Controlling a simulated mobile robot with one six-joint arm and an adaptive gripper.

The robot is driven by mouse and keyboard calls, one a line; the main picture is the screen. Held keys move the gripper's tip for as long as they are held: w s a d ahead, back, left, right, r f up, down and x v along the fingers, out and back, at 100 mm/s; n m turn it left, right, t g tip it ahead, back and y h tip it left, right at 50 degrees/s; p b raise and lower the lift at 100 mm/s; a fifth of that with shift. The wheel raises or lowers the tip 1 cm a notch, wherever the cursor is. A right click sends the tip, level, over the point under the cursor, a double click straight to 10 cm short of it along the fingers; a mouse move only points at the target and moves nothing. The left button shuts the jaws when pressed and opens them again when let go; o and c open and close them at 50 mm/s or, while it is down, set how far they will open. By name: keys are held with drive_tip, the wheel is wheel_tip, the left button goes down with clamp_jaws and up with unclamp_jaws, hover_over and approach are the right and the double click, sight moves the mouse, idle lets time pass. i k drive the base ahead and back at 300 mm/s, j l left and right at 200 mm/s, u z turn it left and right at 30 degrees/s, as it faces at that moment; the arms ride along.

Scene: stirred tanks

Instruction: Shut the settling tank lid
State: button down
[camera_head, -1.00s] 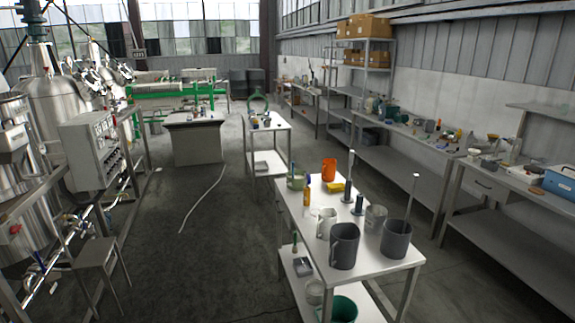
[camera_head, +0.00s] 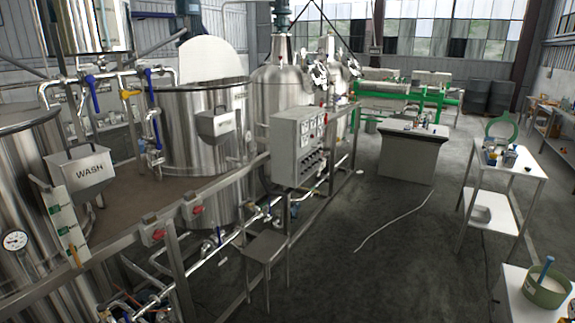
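A steel tank (camera_head: 180,130) stands at the centre left, with a round pale lid (camera_head: 212,58) raised upright at its back rim. The lid is open. The small box (camera_head: 217,127) on this tank's side has lettering too small to read, so I cannot tell whether this is the settling tank. A second tank (camera_head: 25,190) stands at the left edge, partly cut off, with a box marked WASH (camera_head: 80,172) by it. My gripper is not in view.
A railing with pipes and a grey control box (camera_head: 297,145) runs in front of the tanks. A small stool (camera_head: 265,250) stands beside it. A white table (camera_head: 530,300) is at the lower right, with open floor (camera_head: 370,270) between. A pale hose (camera_head: 400,220) lies on the floor.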

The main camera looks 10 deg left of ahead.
sight(201, 58)
drive_tip(key=i+j+u, duration=0.1)
drive_tip(key=i+u, duration=0.15)
drive_tip(key=i, duration=0.55)
drive_tip(key=i+u, duration=0.25)
drive_tip(key=i, duration=0.55)
drive_tip(key=i+l+u, duration=0.25)
drive_tip(key=i, duration=0.55)
